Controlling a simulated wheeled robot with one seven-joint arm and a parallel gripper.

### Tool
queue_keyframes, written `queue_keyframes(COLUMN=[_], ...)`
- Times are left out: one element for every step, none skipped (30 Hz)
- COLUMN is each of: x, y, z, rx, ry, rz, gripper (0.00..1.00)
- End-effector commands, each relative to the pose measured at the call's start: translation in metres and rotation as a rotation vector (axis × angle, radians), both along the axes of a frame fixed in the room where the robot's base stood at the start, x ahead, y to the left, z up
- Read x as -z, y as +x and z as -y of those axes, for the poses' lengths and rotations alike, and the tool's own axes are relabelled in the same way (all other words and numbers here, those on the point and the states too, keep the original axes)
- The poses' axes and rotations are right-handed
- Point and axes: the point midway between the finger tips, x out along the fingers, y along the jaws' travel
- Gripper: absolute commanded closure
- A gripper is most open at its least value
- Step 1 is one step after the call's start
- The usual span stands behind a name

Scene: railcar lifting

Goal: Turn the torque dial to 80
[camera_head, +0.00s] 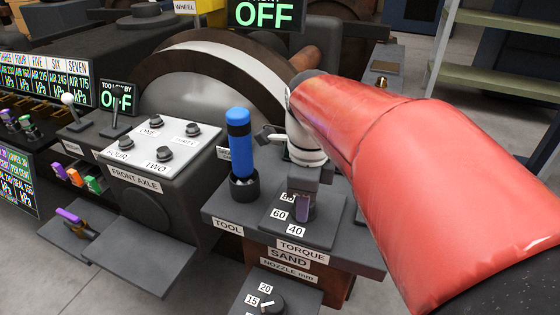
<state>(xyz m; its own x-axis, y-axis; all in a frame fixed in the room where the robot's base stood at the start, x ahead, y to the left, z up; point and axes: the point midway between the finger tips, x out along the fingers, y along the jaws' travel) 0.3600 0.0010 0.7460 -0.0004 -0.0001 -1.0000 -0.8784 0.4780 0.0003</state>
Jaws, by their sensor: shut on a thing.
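The torque dial (318,240) is a dark plate on the grey bench above a TORQUE label. Its marks 40 and 60 show clearly, while the 80 mark is partly covered by my gripper. My gripper (304,196) comes down from the upper right on the red-sleeved arm and is shut on the dial's knob. A purple piece shows low at the fingers. Most of the knob and its pointer are hidden, so I cannot tell which mark it points to.
A blue-handled tool (240,145) stands in a dark holder just left of my gripper. A SAND nozzle dial (267,303) sits lower in front. The FRONT AXLE button panel (158,148) is at left. A large wheel (205,85) stands behind. My arm covers the right side.

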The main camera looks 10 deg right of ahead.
Motion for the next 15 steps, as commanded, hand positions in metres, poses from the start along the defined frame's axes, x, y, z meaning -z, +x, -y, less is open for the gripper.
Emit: queue_keyframes(x=[-0.0012,-0.0012,-0.0012,-0.0012,-0.0012,-0.0012,-0.0012,-0.0012,-0.0012,-0.0012,-0.0012,-0.0012,-0.0012,-0.0012,-0.0012], y=[0.0005,0.0005,0.0005,0.0005,0.0005,0.0005,0.0005,0.0006,0.0006,0.0006,0.0006,0.0006,0.0006,0.0006,0.0006], z=[0.0003,0.0003,0.0003,0.0003,0.0003,0.0003,0.0003,0.0002,0.0002,0.0002,0.0002,0.0002,0.0002,0.0002,0.0002], rx=[0.005,0.007,0.008,0.009,0.009,0.010,0.010,0.009,0.009,0.009,0.009,0.009,0.009,0.009,0.009], ry=[-0.001,-0.001,-0.001,-0.001,-0.001,-0.001,-0.001,-0.001,-0.001,-0.001,-0.001,-0.001,-0.001,-0.001,-0.001], rz=[0.004,0.004,0.004,0.004,0.004,0.004,0.004,0.004,0.004,0.004,0.004,0.004,0.004,0.004,0.003], gripper=[0.86,0.86,0.86,0.86,0.86,0.86,0.86,0.86,0.86,0.86,0.86,0.86,0.86,0.61,0.55])
